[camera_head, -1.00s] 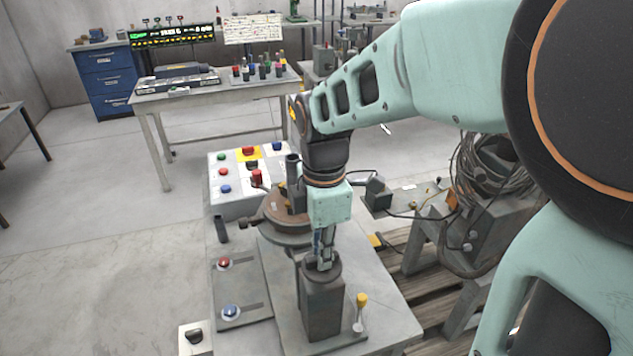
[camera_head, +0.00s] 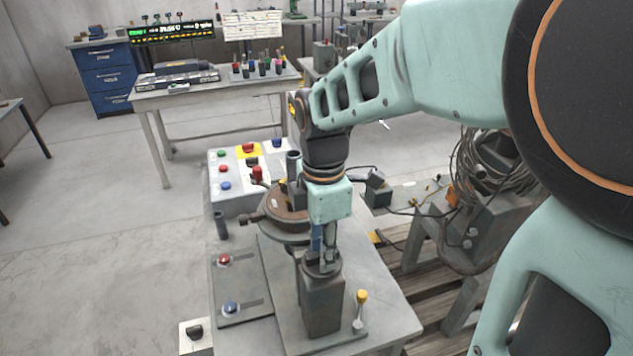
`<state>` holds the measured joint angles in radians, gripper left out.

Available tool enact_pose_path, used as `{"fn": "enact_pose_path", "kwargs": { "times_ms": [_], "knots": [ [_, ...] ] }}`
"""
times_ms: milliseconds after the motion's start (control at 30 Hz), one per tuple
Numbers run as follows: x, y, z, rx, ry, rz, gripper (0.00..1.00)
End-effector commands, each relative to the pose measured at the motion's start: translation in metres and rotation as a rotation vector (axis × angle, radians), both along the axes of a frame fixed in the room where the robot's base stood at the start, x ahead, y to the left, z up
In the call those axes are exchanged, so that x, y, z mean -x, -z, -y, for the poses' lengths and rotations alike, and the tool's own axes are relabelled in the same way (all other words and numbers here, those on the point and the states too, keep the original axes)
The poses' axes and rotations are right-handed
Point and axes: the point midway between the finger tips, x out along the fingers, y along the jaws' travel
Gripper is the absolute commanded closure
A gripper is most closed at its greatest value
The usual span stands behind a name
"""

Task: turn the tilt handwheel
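My gripper (camera_head: 325,262) points straight down at the round top of a grey post (camera_head: 322,308) on the bench plate. Its fingers are close together at that top, and whether they touch or grip anything there is too small to tell. A brown round disc (camera_head: 275,208) on a grey flange, with a dark knob at its left side, stands just behind the post and is partly hidden by my wrist. No part is clearly readable as the tilt handwheel; it may be the round top under my fingers or the disc.
A yellow-topped lever (camera_head: 361,298) stands close to the right of the post. A button panel (camera_head: 241,170) lies behind, and a plate with a red and a blue button (camera_head: 231,309) lies to the left. Cable coils (camera_head: 497,170) sit on a stand at right.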

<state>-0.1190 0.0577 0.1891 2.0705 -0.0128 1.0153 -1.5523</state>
Motion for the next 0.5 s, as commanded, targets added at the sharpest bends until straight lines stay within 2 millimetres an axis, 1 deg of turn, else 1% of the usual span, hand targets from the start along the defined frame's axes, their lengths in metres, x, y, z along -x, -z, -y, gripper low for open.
{"fn": "enact_pose_path", "kwargs": {
  "times_ms": [67,167,300,400,500],
  "knots": [
    [-0.001,-0.006,0.0,-0.001,0.001,0.004,0.71],
    [-0.002,-0.02,0.0,-0.001,0.001,0.007,0.71],
    [-0.001,-0.045,0.0,-0.001,0.001,0.006,0.71],
    [-0.001,-0.059,0.0,-0.001,0.0,0.004,0.71],
    [-0.001,-0.069,0.0,-0.001,0.0,0.003,0.71]
  ]
}}
